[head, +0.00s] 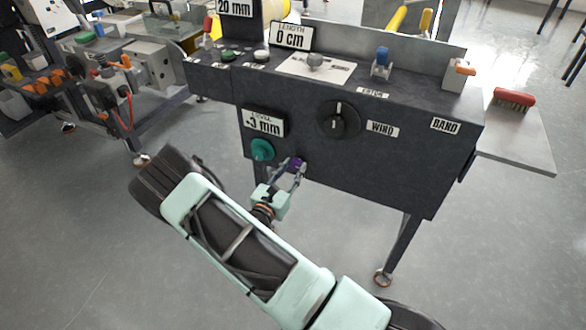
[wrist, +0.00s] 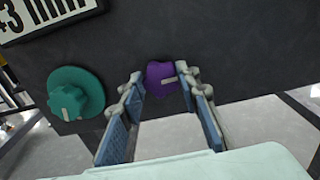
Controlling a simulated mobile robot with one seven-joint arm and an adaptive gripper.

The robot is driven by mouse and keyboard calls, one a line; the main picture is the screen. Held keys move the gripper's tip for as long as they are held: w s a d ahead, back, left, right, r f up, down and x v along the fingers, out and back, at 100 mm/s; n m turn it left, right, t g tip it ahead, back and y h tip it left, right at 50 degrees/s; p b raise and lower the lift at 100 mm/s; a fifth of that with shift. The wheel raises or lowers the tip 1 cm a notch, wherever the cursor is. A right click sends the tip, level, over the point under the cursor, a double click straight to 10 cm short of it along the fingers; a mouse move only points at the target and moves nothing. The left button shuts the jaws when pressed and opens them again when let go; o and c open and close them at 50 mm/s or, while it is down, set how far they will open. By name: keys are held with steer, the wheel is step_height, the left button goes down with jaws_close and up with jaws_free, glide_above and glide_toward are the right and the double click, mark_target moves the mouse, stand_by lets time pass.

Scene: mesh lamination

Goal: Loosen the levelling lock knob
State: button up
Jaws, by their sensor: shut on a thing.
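A purple knob (head: 296,164) sits on the dark front panel of the machine, low and to the right of a teal knob (head: 262,149). In the wrist view the purple knob (wrist: 163,78) is between my two fingertips, with a pale mark on its face. My gripper (head: 292,170) is shut on the purple knob, coming from the front and below. The teal knob (wrist: 72,95) stands to the left of my left finger, apart from it. A sign reading "-3 mm" (head: 264,124) is above the teal knob. No label for the purple knob shows.
A large black dial (head: 338,119) with a "WIND" label (head: 382,130) is above and to the right. The panel's lower edge runs just below the purple knob. A red brush (head: 514,97) lies on a side shelf at the right. The floor in front is clear.

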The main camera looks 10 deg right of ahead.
steer(key=n+p, duration=0.2)
steer(key=n, duration=0.2)
steer(key=shift+a+n, duration=0.1)
steer(key=shift+n, duration=0.3)
steer(key=n+p, duration=0.1)
steer(key=n, duration=0.3)
steer(key=shift+n, duration=0.3)
steer(key=n+p, duration=0.1)
steer(key=n, duration=0.3)
steer(key=shift+f, duration=0.1)
steer(key=shift+f+n+p, duration=0.1)
steer(key=shift+n+p, duration=0.2)
steer(key=shift+n, duration=1.8)
steer(key=o, duration=1.2)
steer(key=shift+c, duration=0.2)
